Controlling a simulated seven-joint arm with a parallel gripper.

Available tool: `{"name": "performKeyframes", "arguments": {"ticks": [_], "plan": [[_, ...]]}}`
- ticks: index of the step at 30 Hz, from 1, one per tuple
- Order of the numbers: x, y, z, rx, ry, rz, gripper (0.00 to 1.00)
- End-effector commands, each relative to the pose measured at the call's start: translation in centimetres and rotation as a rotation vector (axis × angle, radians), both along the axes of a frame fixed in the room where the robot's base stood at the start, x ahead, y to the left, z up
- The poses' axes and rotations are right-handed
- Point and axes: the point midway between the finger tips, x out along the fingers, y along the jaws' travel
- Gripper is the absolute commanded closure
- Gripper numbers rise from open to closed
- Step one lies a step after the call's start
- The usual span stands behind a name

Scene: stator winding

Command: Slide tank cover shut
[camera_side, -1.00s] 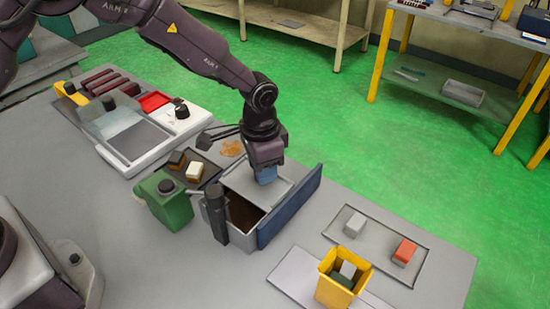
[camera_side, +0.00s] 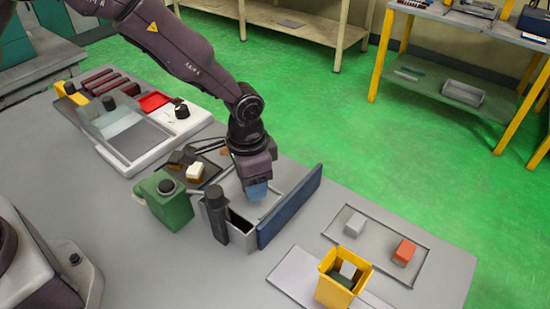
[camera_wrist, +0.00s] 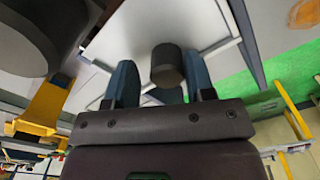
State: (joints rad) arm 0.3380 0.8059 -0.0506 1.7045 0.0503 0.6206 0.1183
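The tank (camera_side: 241,236) is a grey open-topped box with a tall blue panel (camera_side: 290,205) on its right side in the side view. Its light grey cover (camera_side: 232,187) lies over the rear part, and a dark opening (camera_side: 241,222) shows at the front. My gripper (camera_side: 257,192) points down at the cover, its blue fingertips low over it. In the wrist view my gripper (camera_wrist: 160,82) has its fingers apart on either side of a dark round knob (camera_wrist: 167,66). A gap shows on the left; contact on the right is unclear.
A white machine (camera_side: 145,145) is behind left. A yellow bin (camera_side: 335,285) and a tray (camera_side: 375,245) with blocks are at right. Bare table lies in front.

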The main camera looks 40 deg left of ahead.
Motion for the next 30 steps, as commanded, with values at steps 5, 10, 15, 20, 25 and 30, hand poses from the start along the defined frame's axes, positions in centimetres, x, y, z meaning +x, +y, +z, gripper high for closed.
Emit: {"name": "performKeyframes", "arguments": {"ticks": [5,10,15,20,25,30], "plan": [[-0.3,1.2,-0.6,0.021,0.02,0.015,0.43],[-0.3,1.3,-0.6,0.021,0.021,0.017,0.44],[-0.3,1.3,-0.5,0.022,0.021,0.018,0.43],[-0.2,1.2,0.7,0.019,0.018,0.017,0.43],[-0.1,0.9,2.2,0.016,0.013,0.013,0.43],[-0.1,0.8,3.7,0.013,0.01,0.011,0.43]]}}
